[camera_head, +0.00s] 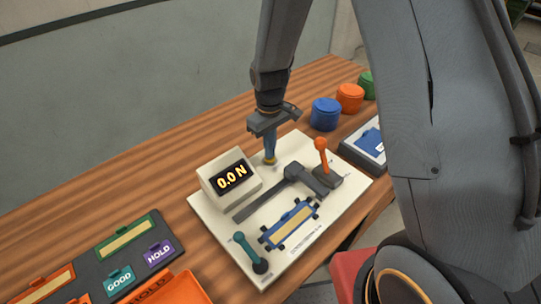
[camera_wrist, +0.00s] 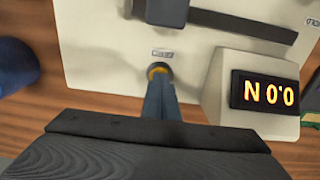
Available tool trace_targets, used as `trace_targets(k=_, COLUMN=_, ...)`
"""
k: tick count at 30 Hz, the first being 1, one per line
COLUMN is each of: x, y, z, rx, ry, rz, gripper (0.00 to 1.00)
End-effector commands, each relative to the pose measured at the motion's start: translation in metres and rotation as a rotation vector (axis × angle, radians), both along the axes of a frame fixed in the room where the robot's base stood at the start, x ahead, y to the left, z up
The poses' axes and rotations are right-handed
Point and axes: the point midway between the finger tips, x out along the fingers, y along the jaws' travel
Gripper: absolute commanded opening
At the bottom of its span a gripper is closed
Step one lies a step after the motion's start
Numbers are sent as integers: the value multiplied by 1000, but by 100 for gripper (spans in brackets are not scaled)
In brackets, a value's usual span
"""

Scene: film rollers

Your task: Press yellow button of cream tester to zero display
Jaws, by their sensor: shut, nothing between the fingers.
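The cream tester (camera_head: 290,225) lies on the wooden bench. Its display box (camera_head: 228,177) reads "0.0 N" in yellow digits, and the display (camera_wrist: 268,93) shows upside down in the wrist view. The yellow button (camera_wrist: 157,70) sits on the plate beside the display box, partly covered by my fingertips. My gripper (camera_head: 270,158) points down with its fingers shut and empty. Its tips are at the button, also in the wrist view (camera_wrist: 158,80); I cannot tell how far the button is pressed.
An orange lever (camera_head: 321,145) and a teal lever (camera_head: 246,250) stand up from the tester. Blue (camera_head: 325,114), orange (camera_head: 349,97) and green round containers stand behind at the right. A dark tray with GOOD and HOLD labels (camera_head: 158,253) lies at the front left.

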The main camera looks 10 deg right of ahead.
Motion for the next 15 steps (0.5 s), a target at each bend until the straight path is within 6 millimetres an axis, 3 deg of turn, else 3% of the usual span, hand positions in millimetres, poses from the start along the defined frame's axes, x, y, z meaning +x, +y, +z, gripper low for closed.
trace_targets(k=15, x=1, y=0, z=41, rx=1, ry=-4, rz=0, gripper=0)
